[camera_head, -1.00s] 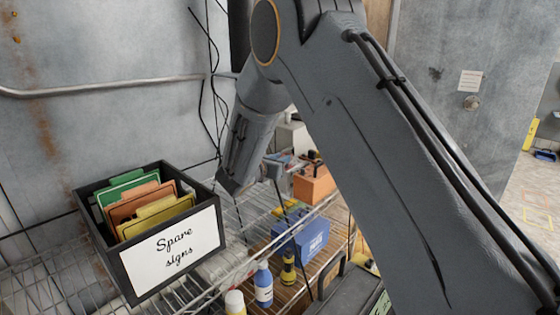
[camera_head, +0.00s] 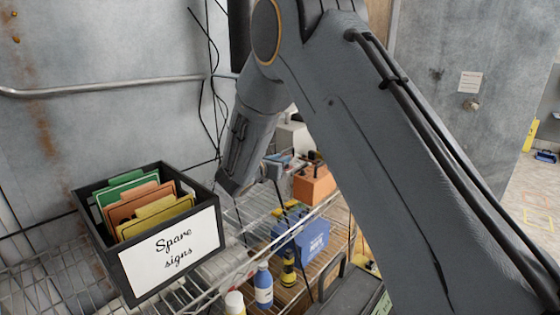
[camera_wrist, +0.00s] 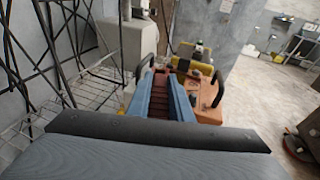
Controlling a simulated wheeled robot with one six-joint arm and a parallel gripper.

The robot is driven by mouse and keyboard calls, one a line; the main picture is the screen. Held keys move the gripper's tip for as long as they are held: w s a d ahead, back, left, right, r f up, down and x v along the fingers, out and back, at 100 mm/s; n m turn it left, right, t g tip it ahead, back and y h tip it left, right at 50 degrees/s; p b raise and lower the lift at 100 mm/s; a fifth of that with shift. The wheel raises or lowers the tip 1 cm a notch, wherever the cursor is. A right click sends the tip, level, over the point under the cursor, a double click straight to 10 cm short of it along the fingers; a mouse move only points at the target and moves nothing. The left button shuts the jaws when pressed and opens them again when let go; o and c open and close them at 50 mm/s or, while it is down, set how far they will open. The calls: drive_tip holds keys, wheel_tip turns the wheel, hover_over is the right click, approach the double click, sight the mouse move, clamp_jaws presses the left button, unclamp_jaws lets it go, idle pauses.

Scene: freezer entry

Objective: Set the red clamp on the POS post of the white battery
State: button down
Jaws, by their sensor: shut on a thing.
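My gripper (camera_wrist: 172,96) shows in the wrist view as two long blue fingers. They are shut on the red clamp (camera_wrist: 173,104), a dark red ribbed piece between them. In the head view my gripper (camera_head: 277,163) is small beyond the spare signs box, close to an orange case, and the clamp is hard to make out. A pale grey-white box (camera_head: 293,137) stands behind it; it also shows upper left in the wrist view (camera_wrist: 134,40). I cannot tell whether it is the white battery. No POS marking is readable.
The orange case (camera_head: 314,184) with black handles (camera_wrist: 209,103) lies just beyond the fingertips. A blue box (camera_head: 302,240), a blue bottle (camera_head: 263,285) and the black spare signs box (camera_head: 170,248) are on the wire shelving. Dark cables hang along the wall at left.

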drive_tip(key=shift+f+b, duration=1.15)
drive_tip(key=shift+f, duration=0.2)
drive_tip(key=c, duration=1.5)
unclamp_jaws()
wheel_tip(320, 180, up, 10)
drive_tip(key=b, duration=0.3)
